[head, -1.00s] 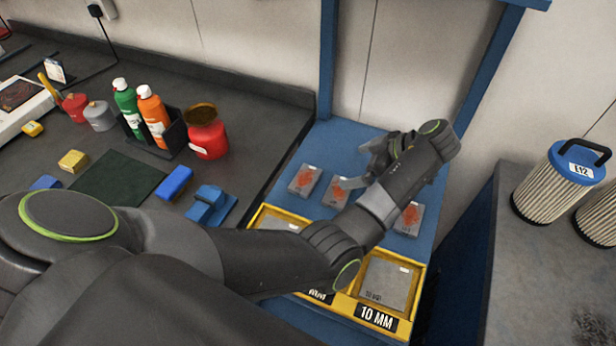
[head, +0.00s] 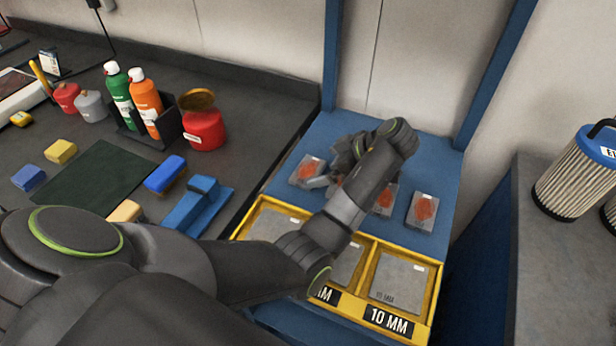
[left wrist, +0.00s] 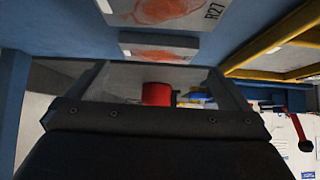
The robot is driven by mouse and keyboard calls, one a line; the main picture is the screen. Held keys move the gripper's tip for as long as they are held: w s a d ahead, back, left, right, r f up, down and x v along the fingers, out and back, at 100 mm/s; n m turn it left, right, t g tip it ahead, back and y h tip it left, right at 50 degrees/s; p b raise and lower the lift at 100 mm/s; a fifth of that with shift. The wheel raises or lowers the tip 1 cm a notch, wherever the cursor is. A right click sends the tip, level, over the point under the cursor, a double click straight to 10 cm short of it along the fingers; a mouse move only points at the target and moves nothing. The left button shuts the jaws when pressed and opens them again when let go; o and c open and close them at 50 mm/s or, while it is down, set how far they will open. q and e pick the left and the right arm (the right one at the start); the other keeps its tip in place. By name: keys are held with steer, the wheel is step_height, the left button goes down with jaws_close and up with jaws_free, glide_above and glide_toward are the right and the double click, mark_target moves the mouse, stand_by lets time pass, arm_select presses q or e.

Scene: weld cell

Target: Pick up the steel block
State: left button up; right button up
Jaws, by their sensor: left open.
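Several flat grey steel blocks with orange-red patches lie in a row on the blue shelf top. The left one (head: 308,171) is beside my left gripper; one (head: 385,200) is partly behind my arm, and the right one (head: 423,211) is clear. My left gripper (head: 337,178) is open and low over the left part of the row; its fingers are partly hidden by my wrist. In the left wrist view, a block marked R27 (left wrist: 165,10) and another block (left wrist: 160,47) show beyond the open fingers (left wrist: 165,72). Nothing is between the fingers. My right gripper is not in view.
A yellow-framed tray (head: 432,300) with grey plates and a 10 MM label stands in front of the blocks. Blue uprights (head: 487,70) rise behind. The dark bench at left holds a red can (head: 204,130), bottles and small coloured blocks.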

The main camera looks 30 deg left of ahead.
mark_target(308, 170)
arm_select(q)
steer(key=shift+a+f, duration=0.1)
steer(key=shift+a, duration=0.1)
steer(key=p+x, duration=0.2)
steer(key=x, duration=0.2)
steer(key=shift+w+a+f, duration=0.1)
steer(key=shift+a+f, duration=0.05)
steer(key=shift+a, duration=0.05)
steer(key=shift+a+f, duration=0.1)
steer(key=shift+f, duration=0.15)
steer(key=shift+w+r, duration=0.1)
steer(key=shift+r, duration=0.05)
steer(key=c, duration=1.3)
steer(key=shift+r, duration=0.1)
